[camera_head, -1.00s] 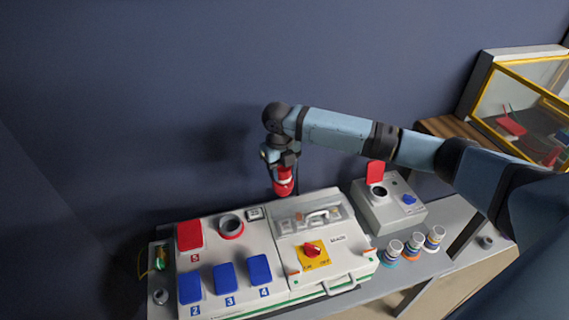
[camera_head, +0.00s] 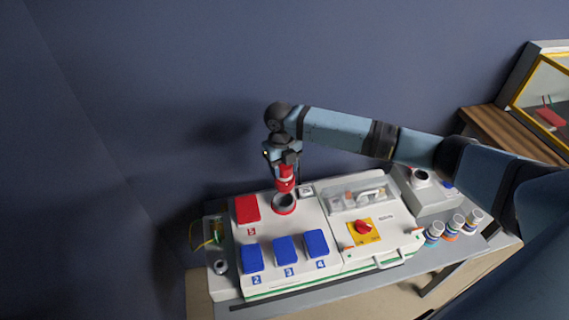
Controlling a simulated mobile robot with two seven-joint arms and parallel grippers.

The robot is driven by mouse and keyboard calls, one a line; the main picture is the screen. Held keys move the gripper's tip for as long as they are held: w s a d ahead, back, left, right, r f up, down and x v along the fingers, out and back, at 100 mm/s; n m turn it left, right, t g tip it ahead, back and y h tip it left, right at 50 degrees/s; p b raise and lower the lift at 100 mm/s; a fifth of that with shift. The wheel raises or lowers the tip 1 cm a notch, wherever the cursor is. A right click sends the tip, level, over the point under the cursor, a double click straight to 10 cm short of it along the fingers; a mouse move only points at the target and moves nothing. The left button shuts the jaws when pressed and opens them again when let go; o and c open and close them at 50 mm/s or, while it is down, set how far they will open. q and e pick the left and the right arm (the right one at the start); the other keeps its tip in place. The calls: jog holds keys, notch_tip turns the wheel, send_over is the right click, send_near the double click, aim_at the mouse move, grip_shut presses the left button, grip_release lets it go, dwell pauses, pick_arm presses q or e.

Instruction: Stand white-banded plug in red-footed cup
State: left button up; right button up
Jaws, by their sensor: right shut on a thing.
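The white-banded plug (camera_head: 286,181) is red with a white band. My right gripper (camera_head: 285,165) is shut on it and points down, holding the plug upright. The red-footed cup (camera_head: 284,204) is a grey ring with a red base on the white socket box (camera_head: 338,245). The plug's lower end is right at the cup's mouth in the picture; I cannot tell whether it has entered. My left gripper is not in view.
A red lid (camera_head: 247,209) and blue lids (camera_head: 285,249) lie around the cup on the box. A red switch (camera_head: 363,227) on a yellow plate is to the right. Banded cups (camera_head: 453,226) and a grey box (camera_head: 432,190) stand farther right.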

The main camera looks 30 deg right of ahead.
jog(key=shift+a+f, duration=0.15)
jog(key=shift+f, duration=0.1)
jog(key=shift+f+b, duration=0.7)
jog(key=shift+b, duration=0.3)
jog(key=shift+f+b, duration=0.9)
jog(key=shift+b, duration=0.05)
jog(key=shift+f+b, duration=0.45)
jog(key=shift+b, duration=0.05)
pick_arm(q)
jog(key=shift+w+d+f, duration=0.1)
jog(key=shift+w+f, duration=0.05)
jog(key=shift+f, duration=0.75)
pick_arm(e)
jog(key=shift+r, duration=0.1)
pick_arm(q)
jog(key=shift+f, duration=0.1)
